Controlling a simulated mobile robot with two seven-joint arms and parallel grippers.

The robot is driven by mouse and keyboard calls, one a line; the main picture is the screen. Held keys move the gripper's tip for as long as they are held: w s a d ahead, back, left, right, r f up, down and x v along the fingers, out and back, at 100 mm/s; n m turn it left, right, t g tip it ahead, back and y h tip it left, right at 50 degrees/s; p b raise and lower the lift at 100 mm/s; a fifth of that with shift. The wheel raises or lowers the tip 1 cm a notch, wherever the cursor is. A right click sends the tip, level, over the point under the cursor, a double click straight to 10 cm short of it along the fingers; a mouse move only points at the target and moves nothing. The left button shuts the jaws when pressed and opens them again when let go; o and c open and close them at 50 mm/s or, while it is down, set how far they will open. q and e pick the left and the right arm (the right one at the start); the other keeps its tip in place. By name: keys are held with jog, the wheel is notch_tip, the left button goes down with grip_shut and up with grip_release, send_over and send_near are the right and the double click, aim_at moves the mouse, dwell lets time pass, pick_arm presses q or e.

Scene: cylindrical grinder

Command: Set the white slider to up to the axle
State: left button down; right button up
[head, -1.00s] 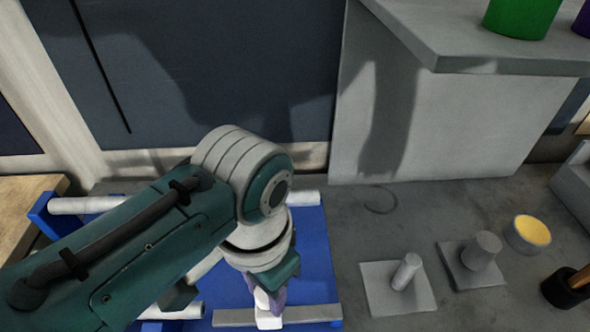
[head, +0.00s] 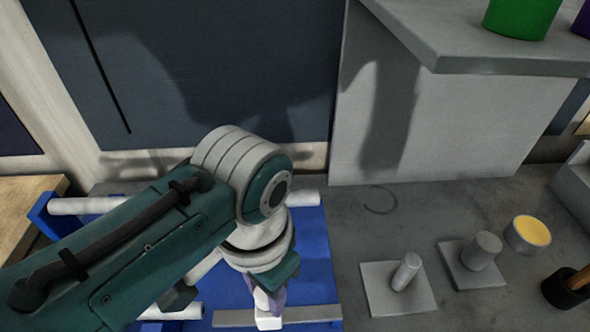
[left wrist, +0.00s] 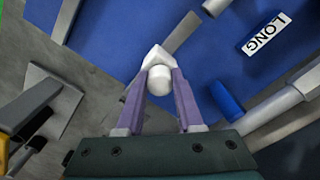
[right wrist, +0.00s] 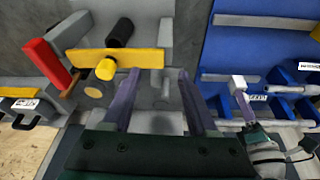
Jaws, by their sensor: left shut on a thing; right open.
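The white slider (head: 268,320) is a small white block with a rounded knob, low in the head view at a grey rail (head: 310,315) on a blue base (head: 315,240). My left gripper (head: 272,296) is above it. In the left wrist view the purple fingers of my left gripper (left wrist: 160,78) are closed on the knob of the white slider (left wrist: 158,56). The slider also shows in the right wrist view (right wrist: 238,82). My right gripper (right wrist: 155,78) is open and empty. Which part is the axle I cannot tell; white rods (head: 85,205) cross the blue base, partly hidden by my left arm.
Grey pegged plates (head: 375,290) and a yellow-topped cup (head: 528,234) stand to the right. A shelf (head: 480,60) overhangs at upper right. In the right wrist view a yellow bar (right wrist: 118,60) and a red block (right wrist: 45,60) lie left of my right gripper.

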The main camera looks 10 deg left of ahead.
dwell(0.3)
pick_arm(q)
jog(key=shift+s+a+r+p, duration=0.1)
jog(key=shift+a+r+p, duration=0.05)
jog(key=shift+a+p, duration=0.15)
jog(key=s+a+p, duration=0.1)
jog(key=a+p, duration=0.3)
jog(key=a, duration=0.2)
jog(key=shift+s+a, duration=0.25)
jog(key=shift+s, duration=0.15)
jog(key=c, duration=0.5)
grip_release()
jog(key=shift+c, duration=0.2)
